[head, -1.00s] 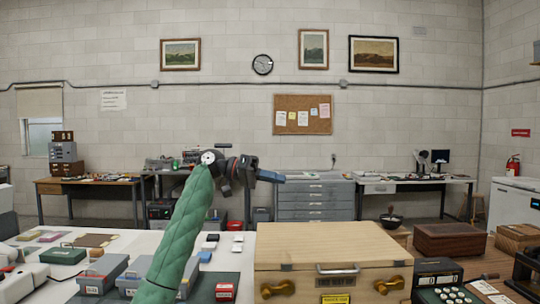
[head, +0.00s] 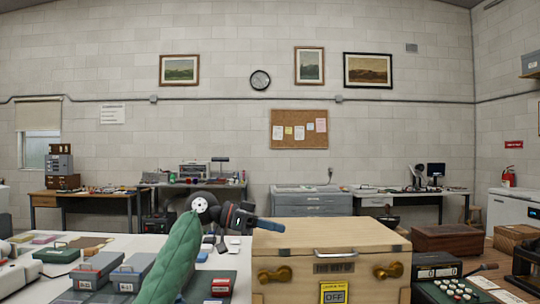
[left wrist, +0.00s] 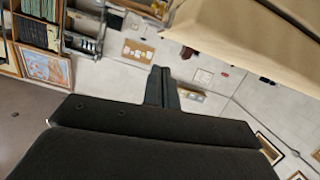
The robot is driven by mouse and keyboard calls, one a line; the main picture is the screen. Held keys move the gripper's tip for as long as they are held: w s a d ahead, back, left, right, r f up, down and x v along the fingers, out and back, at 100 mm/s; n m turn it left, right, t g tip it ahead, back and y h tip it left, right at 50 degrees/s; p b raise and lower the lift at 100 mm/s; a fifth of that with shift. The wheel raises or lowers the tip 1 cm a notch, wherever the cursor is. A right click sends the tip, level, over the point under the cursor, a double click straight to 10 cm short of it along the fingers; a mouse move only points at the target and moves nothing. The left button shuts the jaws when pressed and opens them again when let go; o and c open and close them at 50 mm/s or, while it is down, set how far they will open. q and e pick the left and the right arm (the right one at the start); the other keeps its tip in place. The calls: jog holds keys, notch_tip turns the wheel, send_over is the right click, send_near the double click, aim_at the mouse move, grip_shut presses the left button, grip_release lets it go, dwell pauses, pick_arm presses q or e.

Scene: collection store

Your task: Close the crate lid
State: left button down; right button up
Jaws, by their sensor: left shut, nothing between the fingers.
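The crate (head: 300,287) is a pale wooden box at the bottom centre of the head view, with brass-coloured fittings and a metal handle on its front. Its lid (head: 350,234) lies over the top and looks about flat; I cannot tell whether it sits fully down. My left gripper (head: 272,225) is shut and empty, at the rear left part of the lid in the picture; contact cannot be told. In the left wrist view its fingers (left wrist: 162,87) are together, with a pale wooden surface (left wrist: 245,38), likely the crate, at upper right. My right gripper is not in view.
Grey cases (head: 97,270) and small boxes stand on the white table left of the crate. A dark machine with round keys (head: 445,289) stands close on the right, with a brown wooden box (head: 450,239) behind it.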

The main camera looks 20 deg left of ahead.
aim_at(275, 247)
pick_arm(q)
notch_tip(275, 247, down, 4)
jog(key=shift+s+r, duration=0.15)
jog(key=shift+r, duration=0.1)
jog(key=shift+s+d+f+b, duration=0.2)
jog(key=shift+f+b, duration=0.15)
jog(key=shift+f, duration=0.05)
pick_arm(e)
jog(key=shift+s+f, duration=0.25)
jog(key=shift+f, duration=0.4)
